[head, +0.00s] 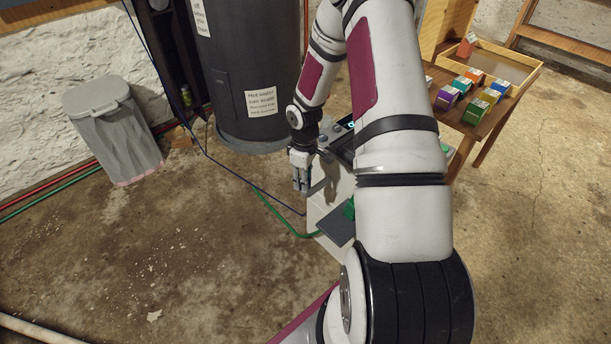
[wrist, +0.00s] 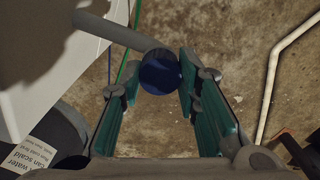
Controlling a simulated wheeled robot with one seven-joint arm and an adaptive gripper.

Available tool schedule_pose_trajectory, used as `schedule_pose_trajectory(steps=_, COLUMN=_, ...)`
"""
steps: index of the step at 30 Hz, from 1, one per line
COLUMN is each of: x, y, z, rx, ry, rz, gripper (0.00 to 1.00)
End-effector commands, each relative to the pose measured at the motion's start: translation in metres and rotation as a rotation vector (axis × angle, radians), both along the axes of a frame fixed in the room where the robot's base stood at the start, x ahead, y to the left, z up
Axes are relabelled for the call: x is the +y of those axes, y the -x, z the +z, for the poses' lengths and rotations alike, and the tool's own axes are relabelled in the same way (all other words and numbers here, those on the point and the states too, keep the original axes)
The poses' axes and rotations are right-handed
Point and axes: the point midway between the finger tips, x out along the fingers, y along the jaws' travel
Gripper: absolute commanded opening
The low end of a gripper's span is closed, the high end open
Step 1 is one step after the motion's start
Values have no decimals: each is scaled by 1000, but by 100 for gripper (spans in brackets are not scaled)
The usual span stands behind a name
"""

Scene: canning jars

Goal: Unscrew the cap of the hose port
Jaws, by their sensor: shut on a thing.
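The cap (wrist: 160,72) is a round, dark blue piece in the upper middle of the wrist view. It sits at the end of the grey hose port pipe (wrist: 110,31), which comes out of a white box-like machine (wrist: 40,60). My gripper (wrist: 160,84) has its green finger pads on both sides of the cap and is shut on it. In the head view my gripper (head: 301,184) points down beside the left side of the white machine (head: 330,209). The cap cannot be made out there. My arm covers much of the machine.
A dark water heater (head: 252,80) with warning labels stands behind the machine. A grey bin (head: 118,130) stands at the wall. A green hose (head: 275,212) and a dark blue line lie near the machine. A wooden table (head: 478,125) with colored boxes is right. The left floor is mostly clear.

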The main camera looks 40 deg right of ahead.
Motion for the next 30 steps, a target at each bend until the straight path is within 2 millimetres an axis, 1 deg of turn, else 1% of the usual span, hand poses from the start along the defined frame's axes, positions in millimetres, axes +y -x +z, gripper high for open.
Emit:
schedule_pose_trajectory(steps=3, x=0, y=0, z=0, rx=-1, ry=-1, rz=47, gripper=0)
schedule_pose_trajectory(steps=11, x=0, y=0, z=-1, rx=0, ry=-1, rz=62, gripper=0)
schedule_pose_trajectory(steps=14, x=0, y=1, z=1, rx=1, ry=-2, rz=165, gripper=0)
schedule_pose_trajectory(steps=18, x=1, y=1, z=1, rx=1, ry=-3, rz=358, gripper=0)
schedule_pose_trajectory(steps=21, x=1, y=0, z=0, rx=0, ry=-1, rz=433, gripper=0)
schedule_pose_trajectory(steps=30, x=1, y=0, z=-1, rx=0, ry=-1, rz=453, gripper=0)
